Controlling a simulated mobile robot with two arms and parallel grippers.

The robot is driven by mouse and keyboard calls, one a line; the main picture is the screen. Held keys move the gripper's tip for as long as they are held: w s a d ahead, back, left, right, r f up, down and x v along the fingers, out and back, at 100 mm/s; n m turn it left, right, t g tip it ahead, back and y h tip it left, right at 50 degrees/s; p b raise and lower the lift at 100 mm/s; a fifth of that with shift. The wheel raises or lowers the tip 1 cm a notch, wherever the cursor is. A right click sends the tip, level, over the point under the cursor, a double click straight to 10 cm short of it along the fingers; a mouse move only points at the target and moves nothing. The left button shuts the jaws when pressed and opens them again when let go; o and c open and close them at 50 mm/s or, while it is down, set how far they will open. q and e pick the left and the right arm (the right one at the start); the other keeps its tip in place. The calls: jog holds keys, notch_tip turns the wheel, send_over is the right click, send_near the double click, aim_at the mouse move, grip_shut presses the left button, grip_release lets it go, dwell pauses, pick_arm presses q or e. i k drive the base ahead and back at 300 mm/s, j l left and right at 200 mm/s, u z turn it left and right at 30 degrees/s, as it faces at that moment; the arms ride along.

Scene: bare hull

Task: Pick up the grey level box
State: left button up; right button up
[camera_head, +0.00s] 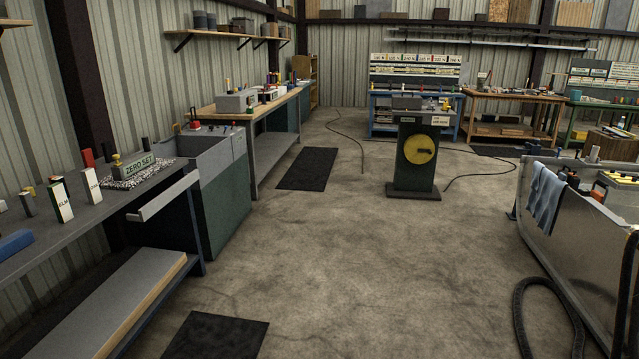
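I cannot tell for certain which thing is the grey level box. A light grey box (237,101) stands on the wood-topped bench (222,113) at the left wall, in the middle distance. Neither of my grippers is in view.
The near left bench (95,215) holds a ZERO SET block (140,167) and several small items. A metal tank (580,225) stands at the right, with a dark hose (522,315) on the floor. Dark mats (307,169) lie on otherwise open concrete. Thin cables cross near the pedestal.

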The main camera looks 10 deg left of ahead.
aim_at(134, 165)
jog(key=i+u, duration=0.25)
jog(key=i, duration=0.3)
jog(key=i+u, duration=0.3)
jog(key=i, duration=0.3)
jog(key=i+l+u, duration=0.25)
jog(key=i, duration=0.3)
jog(key=i+l+u, duration=0.25)
jog(key=i, duration=0.3)
jog(key=j, duration=0.1)
